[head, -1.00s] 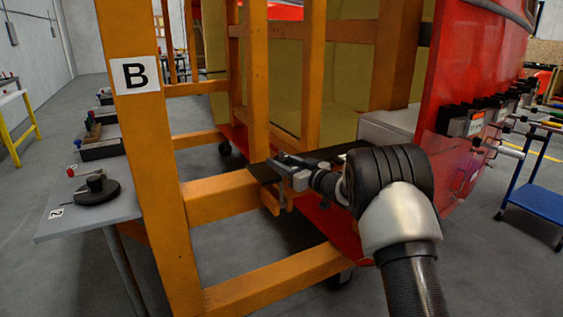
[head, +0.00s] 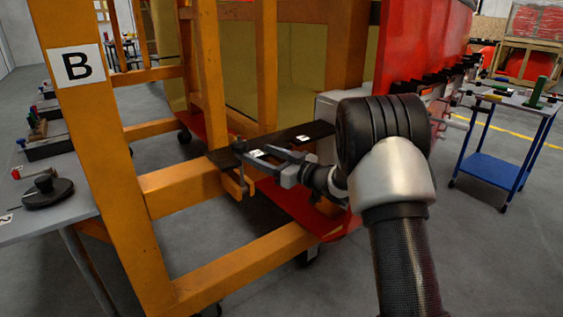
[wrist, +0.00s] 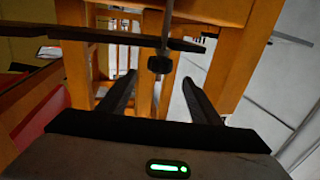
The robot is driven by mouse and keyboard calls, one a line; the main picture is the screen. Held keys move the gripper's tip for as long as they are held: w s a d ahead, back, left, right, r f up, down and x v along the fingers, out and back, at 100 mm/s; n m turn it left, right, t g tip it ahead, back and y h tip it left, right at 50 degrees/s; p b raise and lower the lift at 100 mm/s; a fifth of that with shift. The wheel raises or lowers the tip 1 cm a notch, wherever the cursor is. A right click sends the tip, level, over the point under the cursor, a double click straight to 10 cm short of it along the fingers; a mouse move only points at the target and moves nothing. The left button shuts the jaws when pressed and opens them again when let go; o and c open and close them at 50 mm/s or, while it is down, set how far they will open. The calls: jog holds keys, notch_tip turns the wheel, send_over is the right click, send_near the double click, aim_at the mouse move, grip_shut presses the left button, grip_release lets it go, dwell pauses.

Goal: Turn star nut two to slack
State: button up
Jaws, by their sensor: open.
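A small dark knob (wrist: 159,64), which looks like a star nut, sits on a thin upright rod in the wrist view. Its number cannot be read. My gripper (wrist: 160,80) is open, with one finger on each side below the knob in the picture; the knob shows in line with the gap, and I cannot tell whether it is between the tips. In the head view my gripper (head: 246,158) reaches left to the orange frame's beam, beside a dark plate (head: 285,138) with small white tags. The knob cannot be made out there.
The orange frame (head: 108,150) with a "B" sign (head: 77,66) stands at left. A grey table (head: 75,222) carries a black round piece (head: 48,192). A red shell (head: 425,45) rises behind my arm. A blue cart (head: 497,170) stands right. Floor between is clear.

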jog(key=v, duration=0.7)
jog(key=shift+d+r, duration=0.1)
jog(key=shift+d, duration=0.05)
